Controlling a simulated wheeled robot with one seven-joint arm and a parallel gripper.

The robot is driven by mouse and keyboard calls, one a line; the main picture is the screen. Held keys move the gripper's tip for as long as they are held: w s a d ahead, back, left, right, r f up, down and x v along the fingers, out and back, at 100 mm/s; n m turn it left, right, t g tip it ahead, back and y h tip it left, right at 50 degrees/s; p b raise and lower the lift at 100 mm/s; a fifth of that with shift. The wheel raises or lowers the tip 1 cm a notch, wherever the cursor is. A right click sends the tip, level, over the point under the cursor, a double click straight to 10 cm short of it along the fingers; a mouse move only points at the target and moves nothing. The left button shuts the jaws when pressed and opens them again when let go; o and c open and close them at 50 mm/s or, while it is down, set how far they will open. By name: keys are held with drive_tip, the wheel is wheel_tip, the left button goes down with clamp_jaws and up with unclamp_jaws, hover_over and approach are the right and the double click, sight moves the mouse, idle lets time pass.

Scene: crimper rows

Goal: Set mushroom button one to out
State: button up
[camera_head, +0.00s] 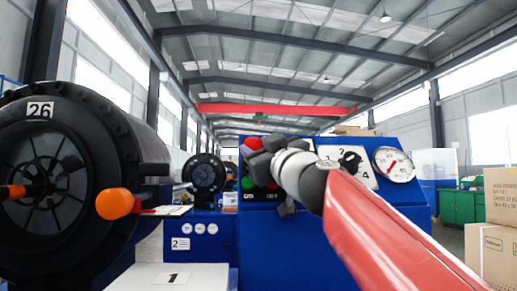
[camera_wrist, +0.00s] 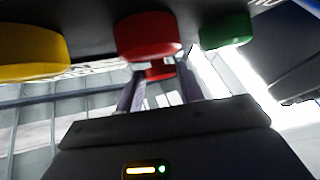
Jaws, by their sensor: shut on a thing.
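My gripper (camera_wrist: 159,78) reaches the blue control panel, with its two fingers on either side of a small red button head (camera_wrist: 160,70), shut on it. This looks like a mushroom button; its label is not visible. In the head view my gripper (camera_head: 256,152) is in front of the panel's left part and hides much of the button area. A red mushroom head (camera_head: 252,142) shows just above it there. In the wrist view, a larger red button (camera_wrist: 148,36) is nearer the camera, between a yellow button (camera_wrist: 32,52) and a green button (camera_wrist: 226,31).
The panel has a dial marked with numbers (camera_head: 350,160) and a round gauge (camera_head: 393,164) to the right. Cardboard boxes (camera_head: 490,250) are at far right.

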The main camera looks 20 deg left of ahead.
clamp_jaws()
drive_tip(key=shift+s+d+r+b, duration=0.2)
drive_tip(key=shift+s+r+b, duration=0.1)
drive_tip(key=shift+s, duration=0.15)
drive_tip(key=o, duration=1.1)
unclamp_jaws()
drive_tip(key=shift+d, duration=0.1)
